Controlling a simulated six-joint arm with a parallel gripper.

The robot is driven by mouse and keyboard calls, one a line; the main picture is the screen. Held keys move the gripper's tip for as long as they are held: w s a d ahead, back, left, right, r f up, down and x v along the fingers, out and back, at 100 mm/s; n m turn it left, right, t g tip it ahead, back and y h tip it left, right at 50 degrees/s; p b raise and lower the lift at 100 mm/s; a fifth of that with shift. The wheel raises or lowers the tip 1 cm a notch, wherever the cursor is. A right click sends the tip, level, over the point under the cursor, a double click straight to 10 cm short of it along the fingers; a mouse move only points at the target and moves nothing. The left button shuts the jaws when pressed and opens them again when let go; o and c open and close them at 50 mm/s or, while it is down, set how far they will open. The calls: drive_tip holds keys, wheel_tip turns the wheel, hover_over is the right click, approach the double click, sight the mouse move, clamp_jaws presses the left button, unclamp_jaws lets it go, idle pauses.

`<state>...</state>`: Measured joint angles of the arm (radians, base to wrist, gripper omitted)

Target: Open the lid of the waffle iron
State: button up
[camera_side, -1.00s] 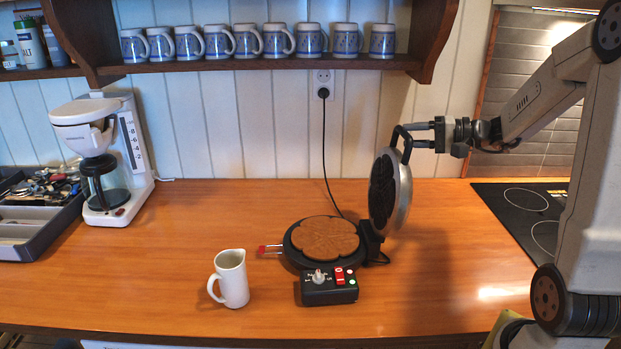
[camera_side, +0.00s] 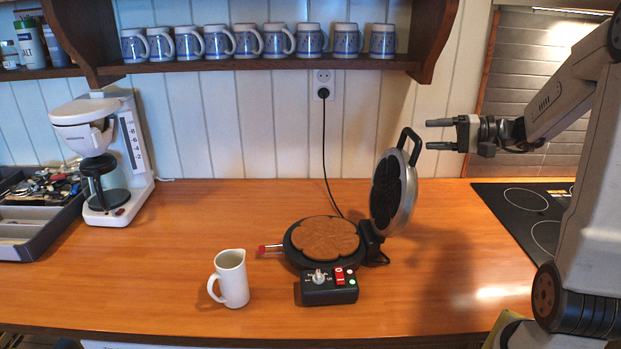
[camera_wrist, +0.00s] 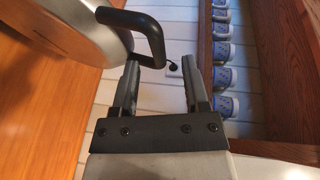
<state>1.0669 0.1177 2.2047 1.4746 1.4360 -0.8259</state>
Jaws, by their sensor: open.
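The waffle iron stands on the counter with its lid (camera_side: 393,190) swung up and tilted slightly back to the right. A brown waffle (camera_side: 325,239) lies on the lower plate (camera_side: 296,254). The lid's black handle (camera_side: 409,143) sticks up at its top. My gripper (camera_side: 440,134) is open and empty just right of the handle, apart from it in the side view. In the wrist view, my gripper's fingers (camera_wrist: 161,80) are spread. The handle (camera_wrist: 150,30) shows beyond and left of them, with the lid (camera_wrist: 65,22) at top left.
A white jug (camera_side: 233,279) stands left of the control box (camera_side: 328,287). A coffee maker (camera_side: 103,160) and cutlery tray (camera_side: 38,240) are at the left. A shelf of mugs (camera_side: 270,66) is above. The cooktop (camera_side: 515,205) is at right.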

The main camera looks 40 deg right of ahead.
wheel_tip(320, 180, up, 7)
drive_tip(key=shift+s, duration=0.15)
idle(0.5)
drive_tip(key=s+a+f+n+g+h, duration=0.1)
drive_tip(key=s+a+f+n+g, duration=0.1)
drive_tip(key=a+f+g, duration=0.6)
drive_tip(key=s+a+f+n+g, duration=0.3)
drive_tip(key=a+f+g, duration=0.2)
drive_tip(key=a+f, duration=0.7)
wheel_tip(320, 180, down, 7)
drive_tip(key=w+a+n+t+h, duration=0.1)
drive_tip(key=n+h, duration=0.5)
drive_tip(key=shift+w+a+r+n, duration=0.2)
drive_tip(key=shift+w+a+n, duration=0.05)
drive_tip(key=shift+w+n, duration=0.1)
